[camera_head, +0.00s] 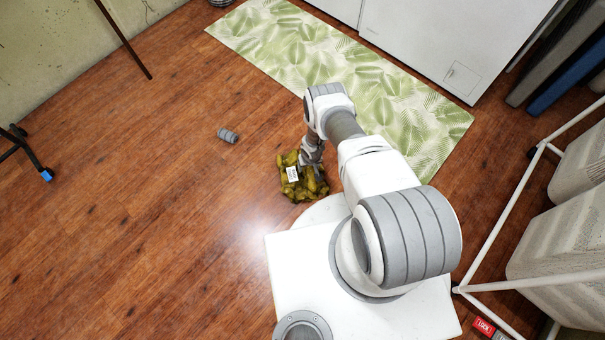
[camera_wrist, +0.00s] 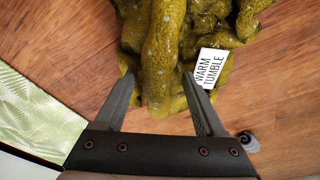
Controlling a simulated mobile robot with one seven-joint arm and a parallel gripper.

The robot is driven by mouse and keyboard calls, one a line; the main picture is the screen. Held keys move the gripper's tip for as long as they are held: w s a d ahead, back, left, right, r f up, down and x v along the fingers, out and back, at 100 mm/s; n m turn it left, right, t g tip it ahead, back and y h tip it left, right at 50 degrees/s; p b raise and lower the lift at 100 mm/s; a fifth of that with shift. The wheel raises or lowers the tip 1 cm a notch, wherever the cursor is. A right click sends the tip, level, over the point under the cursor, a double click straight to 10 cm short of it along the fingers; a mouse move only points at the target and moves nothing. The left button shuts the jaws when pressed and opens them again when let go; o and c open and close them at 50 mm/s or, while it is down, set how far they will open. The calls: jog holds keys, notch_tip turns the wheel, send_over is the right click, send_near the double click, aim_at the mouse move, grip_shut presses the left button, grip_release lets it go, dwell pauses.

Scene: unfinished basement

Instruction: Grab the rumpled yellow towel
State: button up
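The rumpled yellow towel (camera_head: 304,187) lies bunched on the wooden floor just in front of my base. It is olive-yellow with a white tag reading "WARM TUMBLE". In the wrist view the towel (camera_wrist: 165,45) fills the top middle, and one fold hangs between the fingers. My gripper (camera_wrist: 158,88) is open, with one finger on each side of that fold. Whether the fingers touch the cloth I cannot tell. In the head view my gripper (camera_head: 309,160) is low over the towel and partly hides it.
A white-framed rack (camera_head: 500,230) with pale bins stands at the right. The floor at left is mostly clear.

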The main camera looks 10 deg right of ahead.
grip_shut()
dwell(1.2)
